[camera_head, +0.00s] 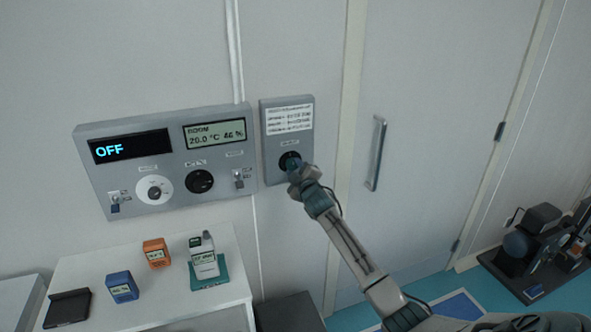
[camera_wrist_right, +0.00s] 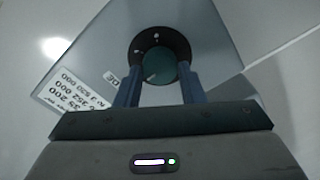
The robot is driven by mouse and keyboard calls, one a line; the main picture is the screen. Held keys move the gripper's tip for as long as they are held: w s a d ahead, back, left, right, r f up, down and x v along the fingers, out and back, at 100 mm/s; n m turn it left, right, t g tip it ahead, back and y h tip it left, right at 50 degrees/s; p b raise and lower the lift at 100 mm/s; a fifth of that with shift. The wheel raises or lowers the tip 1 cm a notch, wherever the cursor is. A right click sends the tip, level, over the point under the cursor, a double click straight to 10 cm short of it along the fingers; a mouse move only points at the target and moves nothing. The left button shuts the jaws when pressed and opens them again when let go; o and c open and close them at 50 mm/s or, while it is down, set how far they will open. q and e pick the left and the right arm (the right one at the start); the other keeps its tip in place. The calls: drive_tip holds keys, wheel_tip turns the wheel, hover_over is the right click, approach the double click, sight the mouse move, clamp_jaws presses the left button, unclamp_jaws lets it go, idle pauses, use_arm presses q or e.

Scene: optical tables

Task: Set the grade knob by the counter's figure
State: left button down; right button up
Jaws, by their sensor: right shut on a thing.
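The grade knob (camera_wrist_right: 158,70) is a dark teal round knob on a black dial (camera_wrist_right: 150,42) with white marks. It sits on a narrow grey wall panel (camera_head: 278,143), under a white label with printed lines (camera_head: 290,118). My right gripper (camera_head: 291,166) is at the knob and hides part of it in the head view. In the right wrist view my right gripper (camera_wrist_right: 159,82) has its two blue fingers on either side of the knob, shut on it. The counter (camera_head: 204,258) is a white and green handheld device with a small display, standing on a teal pad; its figure is too small to read.
A wide grey panel (camera_head: 160,207) to the left has a display reading OFF (camera_head: 110,149), a room display with 20.0 °C (camera_head: 215,134), a white dial, a black knob and two switches. Orange (camera_head: 156,254) and blue (camera_head: 122,287) devices stand on a white cabinet. A door handle (camera_head: 376,153) is right.

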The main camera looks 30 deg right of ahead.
drive_tip(key=o, duration=1)
drive_tip(key=shift+s+a+f+b, duration=0.15)
drive_tip(key=shift+s+b, duration=0.15)
drive_tip(key=shift+s, duration=0.2)
drive_tip(key=b+v, duration=0.3)
drive_tip(key=v, duration=0.6)
drive_tip(key=shift+s+a+b, duration=0.15)
drive_tip(key=shift+s+b, duration=0.2)
